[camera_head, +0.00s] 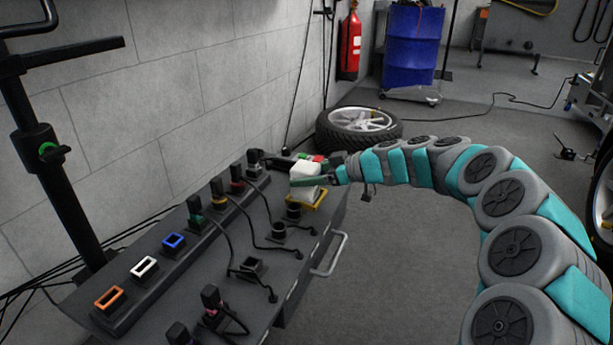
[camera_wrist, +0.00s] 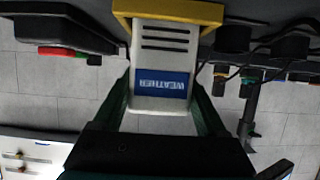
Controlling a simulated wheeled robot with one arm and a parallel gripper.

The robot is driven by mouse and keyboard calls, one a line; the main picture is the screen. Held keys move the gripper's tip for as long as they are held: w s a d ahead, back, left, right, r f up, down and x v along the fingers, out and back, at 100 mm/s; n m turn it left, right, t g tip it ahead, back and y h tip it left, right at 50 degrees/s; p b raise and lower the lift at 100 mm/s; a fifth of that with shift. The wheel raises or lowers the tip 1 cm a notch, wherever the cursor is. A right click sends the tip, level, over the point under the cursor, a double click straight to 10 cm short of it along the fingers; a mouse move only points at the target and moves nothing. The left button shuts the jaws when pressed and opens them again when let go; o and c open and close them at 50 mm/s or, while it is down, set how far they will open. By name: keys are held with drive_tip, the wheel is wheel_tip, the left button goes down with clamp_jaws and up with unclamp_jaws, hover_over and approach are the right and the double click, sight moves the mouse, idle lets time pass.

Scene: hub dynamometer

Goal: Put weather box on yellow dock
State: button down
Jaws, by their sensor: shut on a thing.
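The weather box (camera_head: 304,170) is white and stands upright at the far end of the dark bench. In the wrist view the weather box (camera_wrist: 161,101) shows black vent slots and a blue WEATHER label, upside down. The yellow dock (camera_head: 314,201) is a yellow frame directly below it. In the wrist view the yellow dock (camera_wrist: 205,13) meets the box's slotted end; I cannot tell whether the box is fully seated. My gripper (camera_head: 308,181) reaches in from the right, its green fingers shut on the box's two sides. The wrist view shows my gripper (camera_wrist: 161,112) too.
Orange (camera_head: 110,298), white (camera_head: 144,267) and blue (camera_head: 173,241) frames line the bench's raised back strip. Black plugs and cables lie along the bench. A red and green item (camera_head: 312,158) sits just behind the box. A loose wheel (camera_head: 358,125) lies beyond. Floor right of the bench is clear.

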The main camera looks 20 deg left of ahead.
drive_tip(key=shift+f, duration=0.2)
unclamp_jaws()
drive_tip(key=shift+r, duration=0.15)
drive_tip(key=shift+r+p, duration=0.2)
drive_tip(key=shift+p, duration=0.1)
drive_tip(key=v, duration=1.2)
drive_tip(key=shift+f, duration=0.15)
